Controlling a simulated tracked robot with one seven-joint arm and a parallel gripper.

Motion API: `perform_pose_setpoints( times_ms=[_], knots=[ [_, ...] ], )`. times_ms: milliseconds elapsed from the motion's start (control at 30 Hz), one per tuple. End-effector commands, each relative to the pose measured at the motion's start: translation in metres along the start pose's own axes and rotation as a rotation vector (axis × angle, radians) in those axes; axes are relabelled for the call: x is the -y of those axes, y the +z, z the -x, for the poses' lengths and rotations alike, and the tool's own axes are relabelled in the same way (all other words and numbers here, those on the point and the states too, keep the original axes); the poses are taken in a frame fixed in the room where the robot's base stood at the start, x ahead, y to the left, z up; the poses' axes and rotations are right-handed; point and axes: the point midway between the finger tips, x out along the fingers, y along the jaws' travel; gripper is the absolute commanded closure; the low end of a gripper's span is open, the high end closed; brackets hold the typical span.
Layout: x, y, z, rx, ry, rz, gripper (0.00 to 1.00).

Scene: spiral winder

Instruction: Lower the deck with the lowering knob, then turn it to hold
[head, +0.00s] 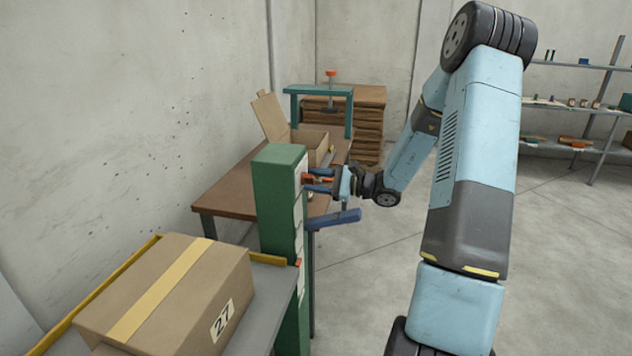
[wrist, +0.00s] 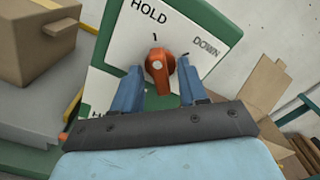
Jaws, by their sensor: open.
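The orange lowering knob (wrist: 160,70) sits on a white panel (wrist: 115,47) marked HOLD at upper left and DOWN at upper right. The knob stands roughly upright in the wrist view, near a black tick; its exact setting is unclear. My gripper (wrist: 158,82) is open, with its blue fingers on either side of the knob. I cannot tell whether they touch it. In the head view my gripper (head: 312,181) reaches the side of the green column (head: 279,205). The grey deck (head: 262,312) beside the column carries a carton (head: 165,295) labelled 27.
A yellow rail (head: 110,285) runs along the deck's wall side. Behind the column stands a brown table (head: 225,190) with an open carton (head: 312,147) and a teal frame (head: 320,90). The floor at right is clear.

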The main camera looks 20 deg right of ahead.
Motion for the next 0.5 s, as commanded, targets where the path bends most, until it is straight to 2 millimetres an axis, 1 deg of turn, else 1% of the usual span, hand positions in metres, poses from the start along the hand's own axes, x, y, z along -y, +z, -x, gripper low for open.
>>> perform_pose_setpoints(
  times_ms=[100,500],
  knots=[
    [0.0000,0.0000,0.0001,0.000,0.000,0.000,0.57],
    [-0.0001,0.0000,0.0004,0.000,0.000,0.000,0.96]
  ],
)
